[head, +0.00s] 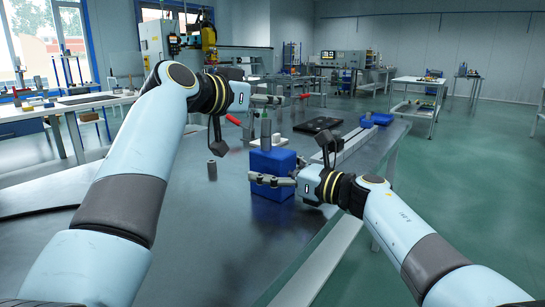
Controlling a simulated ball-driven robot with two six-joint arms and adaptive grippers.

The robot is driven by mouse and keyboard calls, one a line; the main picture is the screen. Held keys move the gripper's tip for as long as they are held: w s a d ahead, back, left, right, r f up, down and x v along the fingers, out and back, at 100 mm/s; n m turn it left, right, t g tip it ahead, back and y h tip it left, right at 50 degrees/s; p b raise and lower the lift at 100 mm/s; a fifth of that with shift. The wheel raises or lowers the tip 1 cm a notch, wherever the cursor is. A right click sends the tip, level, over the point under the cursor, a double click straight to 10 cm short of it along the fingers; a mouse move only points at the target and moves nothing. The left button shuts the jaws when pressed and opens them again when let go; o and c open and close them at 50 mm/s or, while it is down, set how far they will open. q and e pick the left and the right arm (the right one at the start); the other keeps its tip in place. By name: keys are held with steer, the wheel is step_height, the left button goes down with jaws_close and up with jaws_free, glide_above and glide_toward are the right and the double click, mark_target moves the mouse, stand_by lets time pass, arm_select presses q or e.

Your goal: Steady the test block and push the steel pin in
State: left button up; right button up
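The blue test block (265,163) sits on the dark bench top. A grey steel pin (266,133) stands upright at the top of the block; how deep it sits cannot be told. My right gripper (262,180) reaches in from the right, with its fingers across the block's front face and partly hiding it. Whether they touch or grip the block is unclear. My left gripper (278,100) is above the pin, pointing right. Its finger gap is too small to judge, and I cannot tell whether it touches the pin.
A black plate (318,125) and a blue item (381,118) lie farther back. The bench front is clear.

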steer(key=v, duration=1.1)
steer(key=shift+s+d, duration=0.25)
steer(key=shift+d, duration=0.05)
arm_select(q)
step_height(320, 180, up, 3)
steer(key=shift+r+p, duration=0.1)
steer(key=shift+p, duration=1)
steer(key=shift+r, duration=0.3)
arm_select(e)
steer(key=s+d+r, duration=0.3)
steer(key=d, duration=0.1)
arm_select(q)
steer(key=shift+f, duration=0.1)
arm_select(e)
steer(key=shift+d, duration=0.15)
